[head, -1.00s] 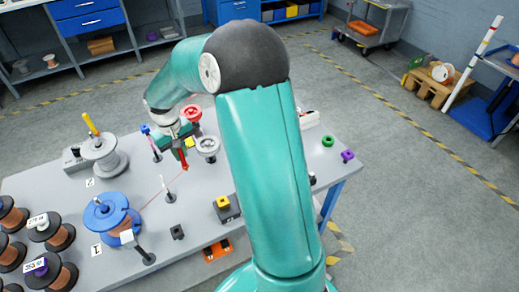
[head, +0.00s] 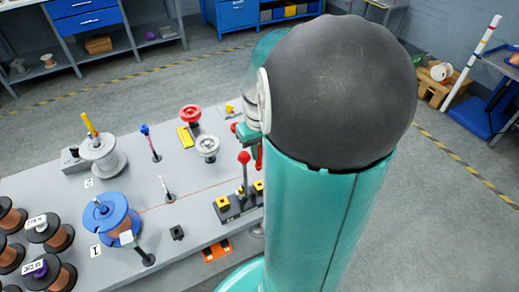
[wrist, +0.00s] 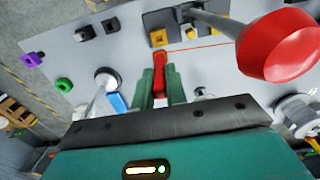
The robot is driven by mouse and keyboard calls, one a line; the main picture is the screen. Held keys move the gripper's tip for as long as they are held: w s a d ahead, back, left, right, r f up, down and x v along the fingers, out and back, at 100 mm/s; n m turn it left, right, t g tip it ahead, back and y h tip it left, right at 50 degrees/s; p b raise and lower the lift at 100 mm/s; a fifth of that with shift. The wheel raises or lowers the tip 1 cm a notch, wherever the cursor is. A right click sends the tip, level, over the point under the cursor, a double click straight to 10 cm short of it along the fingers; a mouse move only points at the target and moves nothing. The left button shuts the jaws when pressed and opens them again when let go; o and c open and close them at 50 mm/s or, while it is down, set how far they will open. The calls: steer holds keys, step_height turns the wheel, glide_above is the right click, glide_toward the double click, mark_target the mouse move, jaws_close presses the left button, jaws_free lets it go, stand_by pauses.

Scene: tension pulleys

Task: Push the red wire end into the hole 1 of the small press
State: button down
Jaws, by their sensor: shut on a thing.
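The red wire end (wrist: 159,68) is a red piece between my gripper's green fingers (wrist: 160,85) in the wrist view. My gripper is shut on it; in the head view, only part of the gripper (head: 248,136) shows beside my arm. The thin red wire (head: 198,191) runs across the table from the blue spool (head: 106,216) toward the press. The small press (head: 240,207) has a dark base, yellow blocks and a lever with a red ball. In the wrist view, the press base (wrist: 172,20) is just ahead of the wire end, apparently apart from it. Hole 1 cannot be made out.
The press lever's red ball (wrist: 280,45) looms close at the right of the wrist view. A red pulley (head: 190,112), a pale pulley (head: 207,146) and a thin post (head: 168,190) stand on the table. A white-topped post (wrist: 105,78) stands left of my fingers.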

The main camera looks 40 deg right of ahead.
mark_target(260, 169)
steer(key=shift+s+f, duration=0.2)
steer(key=shift+f, duration=2.25)
steer(key=shift+f, duration=0.15)
steer(key=shift+f, duration=0.6)
steer(key=shift+f, duration=1)
stand_by(0.4)
steer(key=c, duration=1.3)
jaws_free()
steer(key=shift+c, duration=0.2)
steer(key=o, duration=0.3)
steer(key=shift+o, duration=0.2)
